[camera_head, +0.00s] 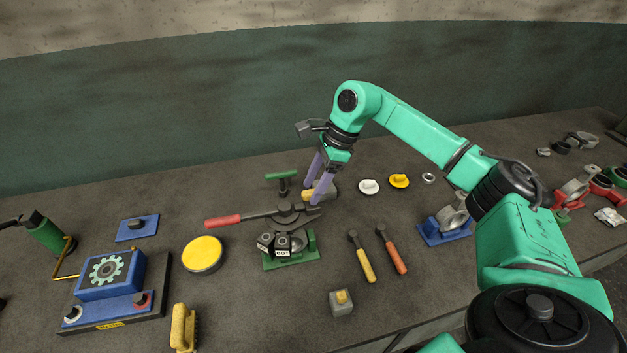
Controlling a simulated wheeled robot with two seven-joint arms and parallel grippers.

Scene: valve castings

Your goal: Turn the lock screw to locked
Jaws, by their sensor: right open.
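My right gripper (314,193) reaches in from the right with its two purple fingers pointing down and apart. A small grey block with a yellow part (307,196) is at its fingertips, partly hidden by them. I cannot tell whether the fingers touch it. Just in front is a green-based fixture (306,252) with dark blocks and a long red-handled lever (224,220) lying across behind them. I cannot tell which part is the lock screw, or its setting. My left gripper does not show.
A green T-handle (282,175) stands behind the lever. A yellow round tin (203,253) and a blue gear box (108,274) are left. Yellow and orange-handled tools (365,264) lie right of the fixture. A grey cube with a yellow top (341,303) is in front.

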